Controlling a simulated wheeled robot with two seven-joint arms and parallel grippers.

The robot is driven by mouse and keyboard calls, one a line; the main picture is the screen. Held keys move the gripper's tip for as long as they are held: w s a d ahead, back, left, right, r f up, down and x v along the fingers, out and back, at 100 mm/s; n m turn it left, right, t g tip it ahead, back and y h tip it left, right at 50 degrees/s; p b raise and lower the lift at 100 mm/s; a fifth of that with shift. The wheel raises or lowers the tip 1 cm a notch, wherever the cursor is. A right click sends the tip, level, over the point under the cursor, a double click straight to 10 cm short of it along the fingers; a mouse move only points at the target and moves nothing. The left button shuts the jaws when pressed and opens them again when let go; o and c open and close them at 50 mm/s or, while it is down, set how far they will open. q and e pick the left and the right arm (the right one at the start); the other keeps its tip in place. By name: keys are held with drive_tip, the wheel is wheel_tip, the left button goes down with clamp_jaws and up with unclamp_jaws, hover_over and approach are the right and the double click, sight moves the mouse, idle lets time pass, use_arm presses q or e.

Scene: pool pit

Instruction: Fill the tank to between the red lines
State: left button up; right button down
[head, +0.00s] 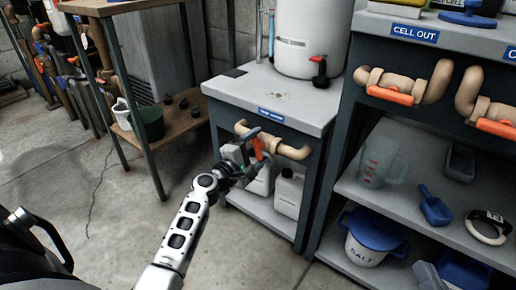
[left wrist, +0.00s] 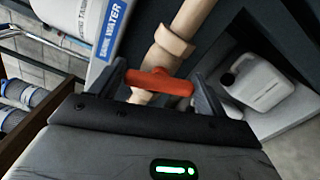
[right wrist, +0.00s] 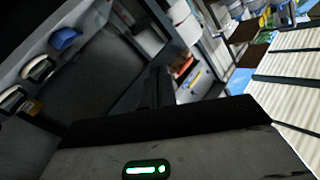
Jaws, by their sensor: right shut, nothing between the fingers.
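A white tank (head: 312,35) stands on the grey bench, cut off by the top edge; a small red-handled tap is low on its front. I can make out no red lines or water level on it. Below the bench top, a beige pipe (head: 292,151) carries a valve with an orange handle (head: 257,147). My left gripper (head: 248,160) is at this valve. In the left wrist view the orange handle (left wrist: 160,82) lies crosswise between its spread fingers. My right gripper (right wrist: 160,88) shows in the right wrist view, shut and empty.
White jugs (head: 288,192) stand on the shelf under the bench. On the right, a rack (head: 430,35) labelled CELL OUT has more orange-handled valves, a clear pitcher (head: 380,162), a blue scoop (head: 434,206) and a salt bucket (head: 367,246). Floor at left is mostly clear.

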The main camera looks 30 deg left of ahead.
use_arm(q)
drive_tip(key=c, duration=0.5)
drive_tip(key=shift+f, duration=0.1)
drive_tip(key=m+b, duration=0.3)
drive_tip(key=shift+m, duration=0.3)
drive_tip(key=o, duration=1)
use_arm(e)
drive_tip(key=r+n+t, duration=0.1)
drive_tip(key=w+r+n+t+y, duration=0.1)
drive_tip(key=r, duration=0.1)
drive_tip(key=r+n+t, duration=0.1)
drive_tip(key=r, duration=0.1)
drive_tip(key=shift+w+d+n+y, duration=0.3)
drive_tip(key=shift+w+d+y, duration=0.05)
drive_tip(key=shift+w+y, duration=0.05)
